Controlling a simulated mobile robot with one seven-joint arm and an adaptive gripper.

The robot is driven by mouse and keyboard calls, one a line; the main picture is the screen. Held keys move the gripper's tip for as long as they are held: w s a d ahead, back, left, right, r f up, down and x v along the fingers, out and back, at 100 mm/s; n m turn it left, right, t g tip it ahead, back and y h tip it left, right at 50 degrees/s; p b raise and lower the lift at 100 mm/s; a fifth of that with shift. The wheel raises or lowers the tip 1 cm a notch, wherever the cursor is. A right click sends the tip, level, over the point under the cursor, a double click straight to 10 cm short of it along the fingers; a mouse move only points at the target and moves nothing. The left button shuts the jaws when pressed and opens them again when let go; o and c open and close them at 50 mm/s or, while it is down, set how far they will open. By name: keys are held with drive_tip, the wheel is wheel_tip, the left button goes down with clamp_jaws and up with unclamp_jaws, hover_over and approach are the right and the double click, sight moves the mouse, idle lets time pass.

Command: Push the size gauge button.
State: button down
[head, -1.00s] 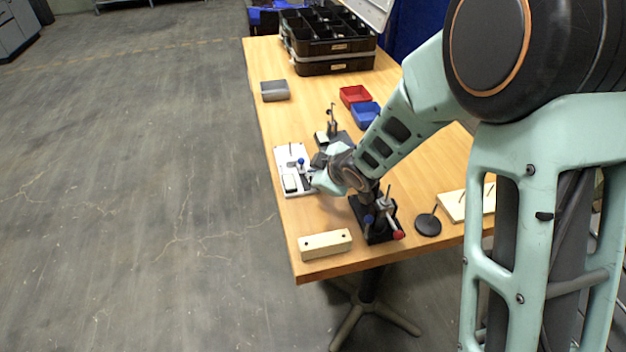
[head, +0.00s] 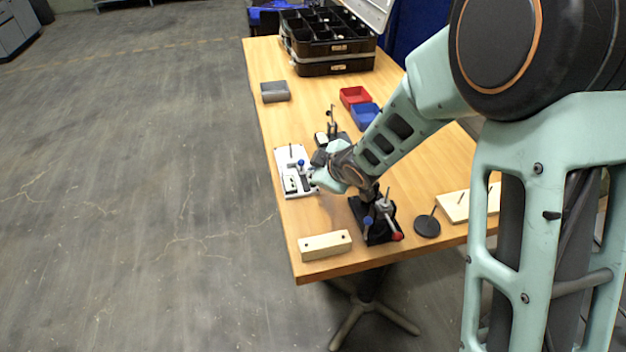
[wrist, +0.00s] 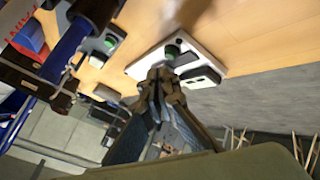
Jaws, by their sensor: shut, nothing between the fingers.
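A white gauge plate (head: 283,160) lies at the table's left edge in the head view, with a thin post and a blue knob on it. I cannot tell for sure that this is the size gauge. In the head view, my gripper (head: 315,168) is partly hidden by my wrist.
A dark stand with red and blue knobs (head: 378,222) is close to my wrist. Another post device (head: 331,130) stands behind the plate. A wooden block (head: 325,245), red bin (head: 353,96), blue bin (head: 366,116) and black organizer (head: 335,65) are also on the table.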

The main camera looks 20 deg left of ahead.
wheel_tip(320, 180, up, 6)
drive_tip(key=p, duration=0.4)
drive_tip(key=shift+p, duration=0.35)
